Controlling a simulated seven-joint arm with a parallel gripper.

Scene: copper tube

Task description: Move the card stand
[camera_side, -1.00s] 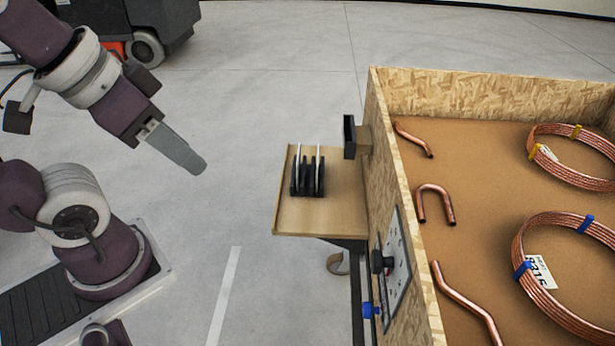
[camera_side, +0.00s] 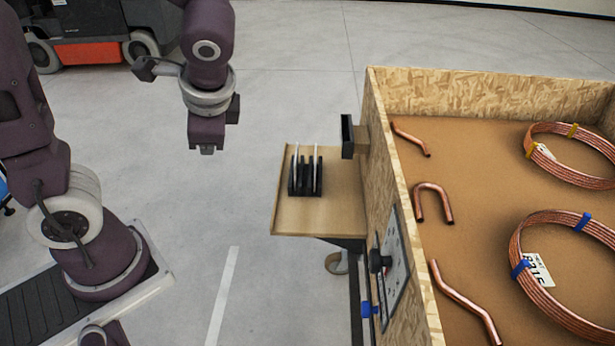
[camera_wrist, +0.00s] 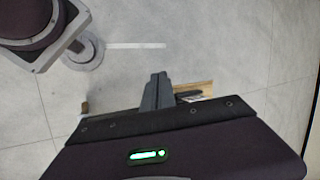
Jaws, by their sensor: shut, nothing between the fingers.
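The card stand (camera_side: 305,176) is a small black rack holding upright, thin white-edged cards. It rests on a light wooden shelf (camera_side: 340,212) at the side of the crate. My gripper (camera_side: 207,150) is in the air left of the shelf and apart from the stand; its fingers show only as a short grey tip. In the wrist view the grey fingers (camera_wrist: 157,90) are shut together and empty. A strip of the shelf (camera_wrist: 207,87) shows just right of them, with a dark shape I cannot make out clearly.
A chipboard crate (camera_side: 490,92) at the right holds copper coils (camera_side: 570,270) and bent tubes (camera_side: 433,203). A black block (camera_side: 347,136) sticks out from its wall behind the stand. A panel with a black knob (camera_side: 380,261) is on the wall. Open floor lies left of the shelf.

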